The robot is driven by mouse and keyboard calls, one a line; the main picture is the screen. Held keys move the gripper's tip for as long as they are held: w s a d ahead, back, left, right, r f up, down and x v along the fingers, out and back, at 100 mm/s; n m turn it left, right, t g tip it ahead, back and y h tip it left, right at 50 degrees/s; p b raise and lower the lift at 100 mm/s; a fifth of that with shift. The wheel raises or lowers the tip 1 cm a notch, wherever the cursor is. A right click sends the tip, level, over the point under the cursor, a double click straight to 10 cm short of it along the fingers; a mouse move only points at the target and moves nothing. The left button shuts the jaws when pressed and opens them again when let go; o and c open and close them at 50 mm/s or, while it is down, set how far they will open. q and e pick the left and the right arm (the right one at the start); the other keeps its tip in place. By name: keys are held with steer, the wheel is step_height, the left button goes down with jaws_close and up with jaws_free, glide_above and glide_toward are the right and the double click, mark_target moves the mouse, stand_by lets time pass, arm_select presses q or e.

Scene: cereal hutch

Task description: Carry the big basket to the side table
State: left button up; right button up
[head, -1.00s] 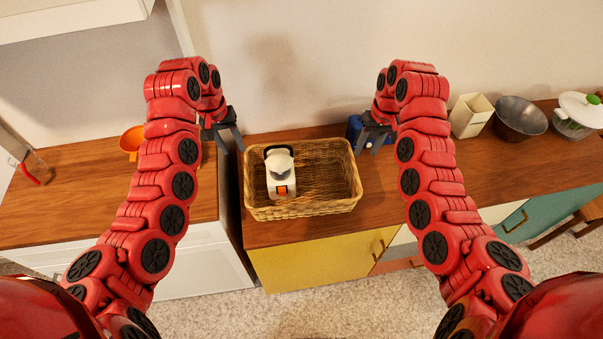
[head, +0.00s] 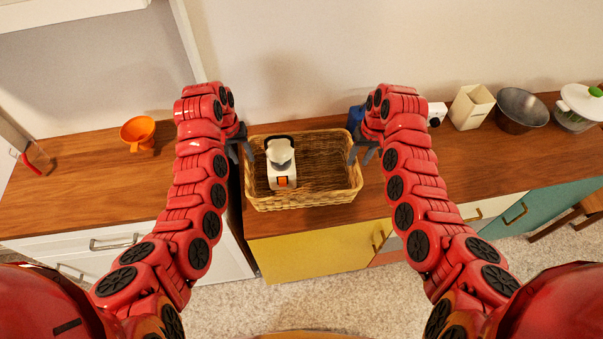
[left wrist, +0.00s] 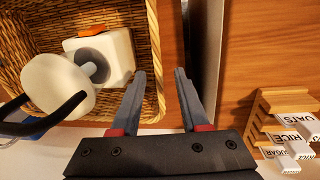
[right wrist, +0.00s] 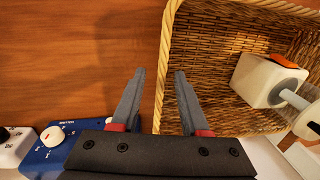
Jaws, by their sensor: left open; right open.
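The big wicker basket (head: 310,200) stands on the wooden counter, above the yellow cabinet door. A white appliance (head: 281,165) with an orange button and dark handle sits in its left part. My left gripper (head: 243,150) is open at the basket's left end; in the left wrist view (left wrist: 160,85) its fingers lie either side of the rim. My right gripper (head: 360,152) is open at the right end; in the right wrist view (right wrist: 160,85) its fingers also straddle the rim. Neither is closed on it. I cannot identify the side table for certain.
A blue device (right wrist: 70,145) stands close beside my right gripper. A cream container (head: 472,107), dark bowl (head: 521,110) and lidded pot (head: 582,103) stand further right. Wooden furniture (head: 590,212) shows at the right edge. An orange cup (head: 138,132) is on the left counter.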

mark_target(250, 171)
arm_select(q)
steer(key=f, duration=0.5)
steer(key=d+f, duration=0.1)
steer(key=f, duration=0.2)
steer(key=shift+w+f, duration=0.1)
steer(key=shift+f, duration=0.05)
arm_select(e)
steer(key=f, duration=0.5)
steer(key=a+f, duration=0.1)
steer(key=f, duration=0.2)
steer(key=shift+f, duration=0.15)
arm_select(q)
jaws_close()
arm_select(e)
jaws_close()
